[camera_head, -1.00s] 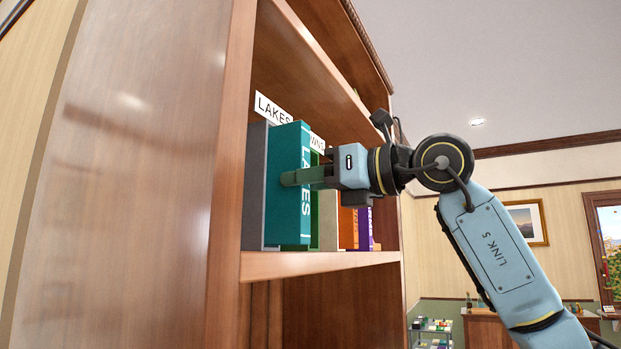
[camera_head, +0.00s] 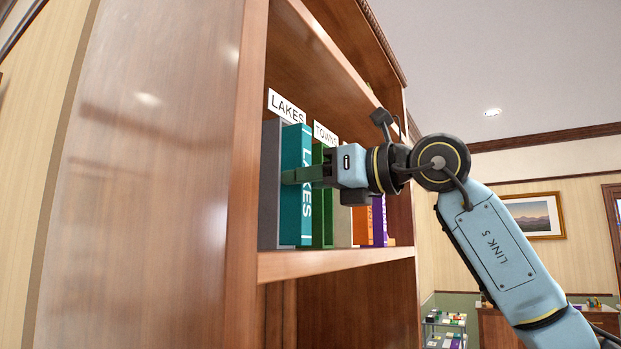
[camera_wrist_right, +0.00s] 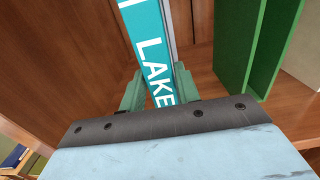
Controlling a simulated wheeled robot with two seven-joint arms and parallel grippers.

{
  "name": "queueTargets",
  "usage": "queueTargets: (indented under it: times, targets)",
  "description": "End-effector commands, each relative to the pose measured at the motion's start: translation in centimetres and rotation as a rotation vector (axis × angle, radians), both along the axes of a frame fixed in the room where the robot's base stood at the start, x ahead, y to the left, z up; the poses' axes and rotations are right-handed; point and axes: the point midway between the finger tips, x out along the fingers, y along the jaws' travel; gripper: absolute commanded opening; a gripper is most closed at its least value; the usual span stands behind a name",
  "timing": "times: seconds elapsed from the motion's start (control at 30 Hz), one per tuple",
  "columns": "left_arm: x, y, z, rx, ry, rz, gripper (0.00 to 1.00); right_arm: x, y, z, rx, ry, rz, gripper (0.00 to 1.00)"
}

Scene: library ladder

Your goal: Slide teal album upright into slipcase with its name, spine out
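The teal album (camera_head: 297,215) stands upright on the shelf with its LAKES spine facing out. It sits partly inside the grey slipcase (camera_head: 269,190), under the white LAKES label (camera_head: 286,107); its front part sticks out past the case's edge. My right gripper (camera_head: 297,176) has its green fingers on either side of the album near the spine, at about mid-height. In the right wrist view the album (camera_wrist_right: 150,50) lies between the two fingers (camera_wrist_right: 160,90), which look closed on it. How deep the album's back reaches is hidden. My left gripper is not in view.
A green case (camera_head: 318,220) stands close to the right, by the TOWNS label (camera_head: 325,133). Orange (camera_head: 365,225) and purple (camera_head: 379,220) spines stand further right. The bookcase's side panel (camera_head: 235,200) is close on the left; the shelf board (camera_head: 330,262) runs below.

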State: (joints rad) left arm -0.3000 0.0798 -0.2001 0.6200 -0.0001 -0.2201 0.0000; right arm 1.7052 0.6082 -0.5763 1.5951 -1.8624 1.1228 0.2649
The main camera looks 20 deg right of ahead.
Motion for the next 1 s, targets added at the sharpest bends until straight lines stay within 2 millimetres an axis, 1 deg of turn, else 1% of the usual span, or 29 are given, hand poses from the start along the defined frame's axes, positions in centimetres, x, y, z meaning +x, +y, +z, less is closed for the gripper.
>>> queueTargets:
  times: [0.03,0.13,0.4,0.53,0.67,0.9,1.0]
  targets:
    - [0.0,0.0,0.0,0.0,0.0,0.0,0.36,0.0,0.0,0.0,0.0,0.0,0.0,0.39]
    - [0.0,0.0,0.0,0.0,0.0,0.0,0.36,0.0,0.0,0.0,-0.001,0.001,-0.001,0.52]
    - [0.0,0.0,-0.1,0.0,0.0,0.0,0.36,0.1,0.0,-0.3,-0.004,0.007,-0.001,0.53]
    - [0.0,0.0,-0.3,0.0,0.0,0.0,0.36,-0.6,-0.7,-0.2,-0.002,0.004,-0.003,0.53]
    - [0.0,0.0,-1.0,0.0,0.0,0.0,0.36,-2.3,-2.1,-0.3,-0.003,0.001,-0.005,0.53]
    - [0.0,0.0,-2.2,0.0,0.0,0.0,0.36,-6.5,-5.7,-0.3,-0.001,0.0,-0.005,0.53]
    - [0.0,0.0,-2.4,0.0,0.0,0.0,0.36,-8.0,-6.9,-0.2,-0.001,0.001,-0.004,0.53]
